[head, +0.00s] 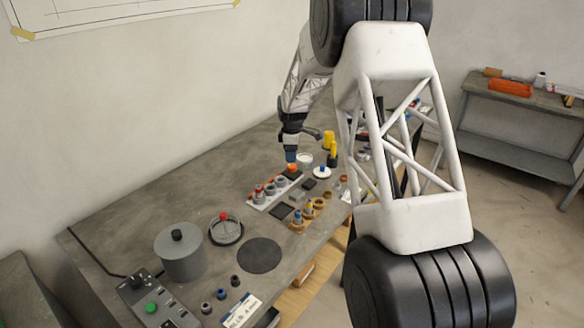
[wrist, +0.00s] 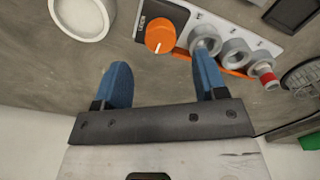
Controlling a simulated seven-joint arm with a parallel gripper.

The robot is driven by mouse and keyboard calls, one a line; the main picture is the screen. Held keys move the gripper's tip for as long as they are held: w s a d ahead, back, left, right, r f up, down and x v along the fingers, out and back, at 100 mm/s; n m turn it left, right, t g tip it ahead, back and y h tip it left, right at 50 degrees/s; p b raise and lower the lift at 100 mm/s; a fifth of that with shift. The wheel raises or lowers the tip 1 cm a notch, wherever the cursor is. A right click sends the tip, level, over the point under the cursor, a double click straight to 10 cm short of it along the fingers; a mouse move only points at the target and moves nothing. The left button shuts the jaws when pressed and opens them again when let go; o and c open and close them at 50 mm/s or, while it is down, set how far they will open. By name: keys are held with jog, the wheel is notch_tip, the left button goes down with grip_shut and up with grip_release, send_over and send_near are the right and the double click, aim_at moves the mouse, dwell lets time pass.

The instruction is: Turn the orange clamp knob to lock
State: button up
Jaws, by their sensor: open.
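The orange clamp knob (wrist: 160,36) sits on a dark plate at one end of the pale frame jig (wrist: 222,22), with a light pointer line on its top. In the head view the knob (head: 293,168) shows just below my gripper. My gripper (wrist: 162,82) has two blue fingertips spread apart, with nothing between them. In the wrist view the knob lies beyond the fingertips, about midway between them, and looks clear of both. In the head view my gripper (head: 291,158) is above the bench near the knob's end of the jig.
Grey rings (wrist: 235,50) stand in the jig beside the knob, with a red-banded peg (wrist: 265,72) at the far end. A white round container (wrist: 82,14) is left of the knob. A grey pot (head: 180,256) and a black disc (head: 259,255) stand farther along the bench.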

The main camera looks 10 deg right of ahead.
aim_at(292, 166)
jog(key=shift+f, duration=3.25)
jog(key=c, duration=0.9)
